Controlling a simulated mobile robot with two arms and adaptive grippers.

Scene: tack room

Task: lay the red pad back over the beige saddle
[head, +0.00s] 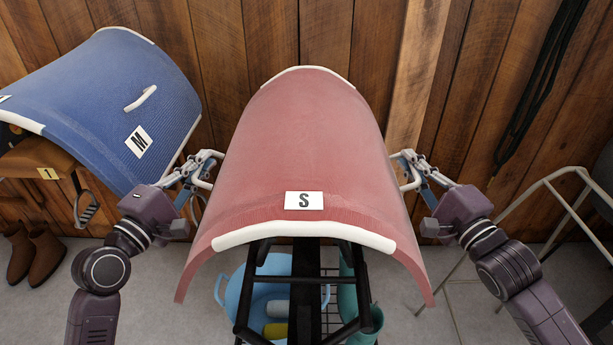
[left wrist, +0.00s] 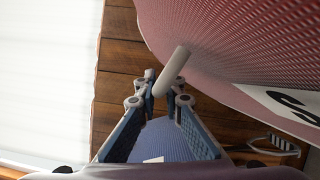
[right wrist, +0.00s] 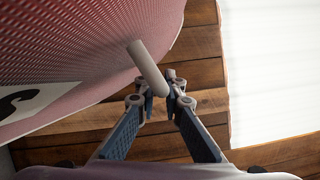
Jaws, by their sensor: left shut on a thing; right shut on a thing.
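The red pad (head: 310,130), with white edging and an "S" label, arches across the middle of the head view above a black stand (head: 300,290). My left gripper (head: 210,170) is at the pad's left side, shut on a pale loop handle, which shows in the left wrist view (left wrist: 172,70). My right gripper (head: 406,170) is at its right side, shut on the matching handle, seen in the right wrist view (right wrist: 148,68). The beige saddle is not visible; the pad hides what lies under it, so I cannot tell whether the two touch.
A blue pad (head: 110,105) marked "M" lies over a brown saddle (head: 40,160) at the left. Brown boots (head: 35,252) stand below it. A light blue tub (head: 268,285) is under the stand. A metal frame (head: 545,185) stands right. A plank wall (head: 250,30) closes the back.

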